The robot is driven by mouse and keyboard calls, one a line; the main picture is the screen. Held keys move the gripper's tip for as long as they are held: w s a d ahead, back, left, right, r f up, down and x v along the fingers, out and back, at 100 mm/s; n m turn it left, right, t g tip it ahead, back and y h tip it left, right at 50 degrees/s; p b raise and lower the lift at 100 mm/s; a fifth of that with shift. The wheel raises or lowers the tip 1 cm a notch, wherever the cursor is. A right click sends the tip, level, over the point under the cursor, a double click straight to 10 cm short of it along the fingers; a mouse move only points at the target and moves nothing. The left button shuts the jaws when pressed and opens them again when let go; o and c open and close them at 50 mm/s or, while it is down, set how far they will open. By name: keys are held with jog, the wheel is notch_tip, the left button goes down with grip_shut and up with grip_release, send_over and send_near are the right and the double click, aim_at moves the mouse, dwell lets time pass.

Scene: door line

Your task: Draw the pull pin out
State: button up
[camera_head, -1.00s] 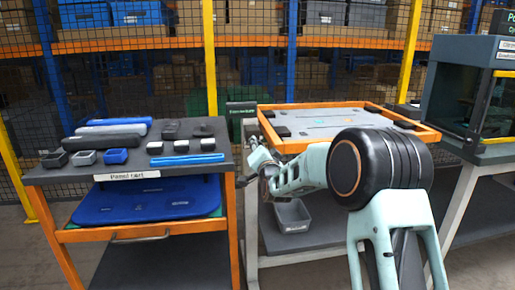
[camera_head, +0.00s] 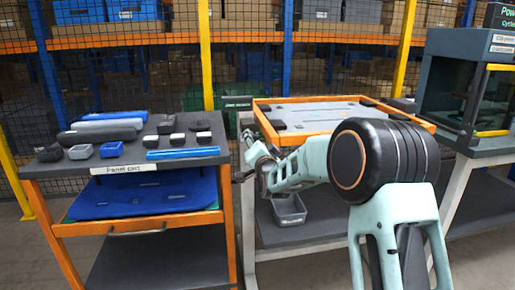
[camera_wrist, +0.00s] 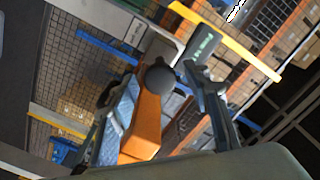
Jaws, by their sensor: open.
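My gripper (camera_head: 246,158) is open at the left end of the orange-framed fixture (camera_head: 262,128) in the head view. In the wrist view my open gripper (camera_wrist: 155,92) has its two dark fingers on either side of a dark round knob (camera_wrist: 160,78). The knob sits at the end of an orange bar (camera_wrist: 145,128) and may be the head of the pull pin. I cannot tell whether either finger touches it. The pin's shaft is not visible. In the head view the knob is too small or hidden to make out.
A cart (camera_head: 80,172) with small bins, dark blocks and blue parts stands at the left, with a gap before the fixture table. A grey bin (camera_head: 289,210) sits on the shelf under the fixture. A glazed cabinet (camera_head: 462,85) stands right. Mesh fencing closes the back.

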jog(key=v, duration=1.1)
jog(key=shift+s, duration=0.3)
jog(key=shift+d, duration=0.15)
